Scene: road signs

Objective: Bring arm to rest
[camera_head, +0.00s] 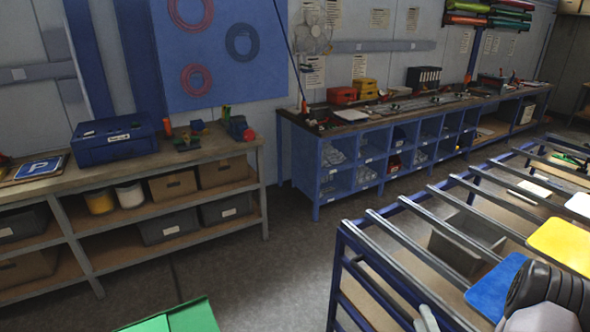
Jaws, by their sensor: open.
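Part of my arm (548,298), dark grey and light grey, shows in the bottom right corner in front of the rack of signs. My gripper is not visible in this view. I cannot see whether anything is in it.
A blue-framed rack (352,240) with grey bars and coloured sign plates, including a yellow plate (562,243), fills the right. A wooden workbench (70,190) holds a blue crate (113,139). A blue cubby bench (322,165) stands behind. A green object (175,318) is at the bottom. Grey floor between is clear.

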